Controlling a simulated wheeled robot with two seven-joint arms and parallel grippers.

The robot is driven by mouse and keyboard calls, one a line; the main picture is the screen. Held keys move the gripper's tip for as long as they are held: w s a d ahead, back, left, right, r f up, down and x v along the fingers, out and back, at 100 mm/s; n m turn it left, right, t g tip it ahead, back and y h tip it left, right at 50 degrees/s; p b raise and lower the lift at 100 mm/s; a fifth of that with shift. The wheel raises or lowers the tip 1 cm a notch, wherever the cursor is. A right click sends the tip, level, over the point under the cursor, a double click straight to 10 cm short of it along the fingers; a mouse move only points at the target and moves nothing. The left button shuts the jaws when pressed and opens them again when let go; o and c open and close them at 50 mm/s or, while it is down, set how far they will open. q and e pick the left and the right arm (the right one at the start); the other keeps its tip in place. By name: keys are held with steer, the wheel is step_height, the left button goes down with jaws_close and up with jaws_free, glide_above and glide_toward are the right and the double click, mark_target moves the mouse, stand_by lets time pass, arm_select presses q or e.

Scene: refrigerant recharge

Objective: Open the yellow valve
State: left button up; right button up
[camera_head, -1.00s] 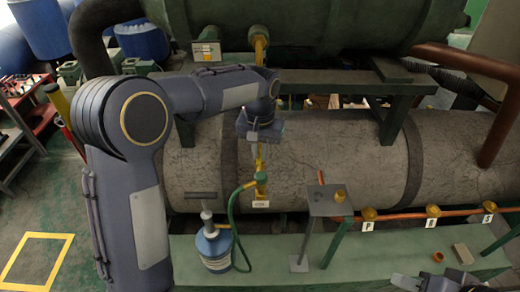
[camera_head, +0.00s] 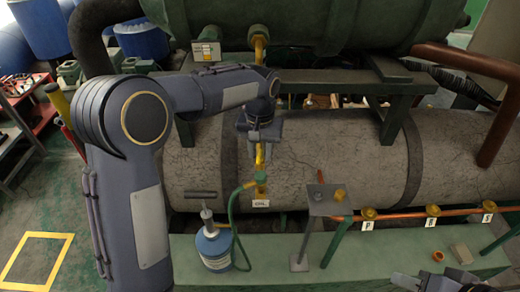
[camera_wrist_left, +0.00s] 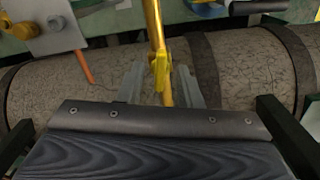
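The yellow valve (camera_wrist_left: 160,68) sits on a thin yellow pipe (camera_wrist_left: 152,22) in front of the large grey cylinder. In the left wrist view it lies between the two fingers of my left gripper (camera_wrist_left: 160,86). These fingers are apart, one on each side of the valve; I cannot tell if either touches it. In the head view my left gripper (camera_head: 259,139) is in front of the pipe and hides most of the valve. My right gripper (camera_head: 442,282) shows only in part at the bottom right edge, and its fingers are not clear.
A blue canister (camera_head: 213,249) with a T-handle stands on the green base (camera_head: 340,262); a green hose (camera_head: 235,215) runs from it to the pipe's lower fitting. A small grey stand (camera_head: 327,200) is to the right. Several labelled orange valves line a copper pipe (camera_head: 400,213).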

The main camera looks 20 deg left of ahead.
mark_target(260, 154)
arm_select(q)
step_height(260, 154, up, 7)
steer(key=shift+r, duration=0.4)
stand_by(0.4)
steer(key=shift+s+a, duration=0.15)
steer(key=s+a+r+t+h, duration=0.1)
steer(key=s+a+h, duration=0.1)
steer(key=s+a, duration=0.35)
steer(key=s+a+r+t+h, duration=0.1)
steer(key=s+a, duration=0.1)
steer(key=s, duration=0.7)
steer(key=s+d+f+n+t, duration=0.1)
steer(key=s+f+t, duration=0.2)
steer(key=s+f, duration=0.4)
steer(key=s, duration=0.6)
steer(key=shift+s+d+t+h, duration=0.15)
steer(key=shift+d+t+h, duration=0.15)
steer(key=shift+d+h, duration=0.1)
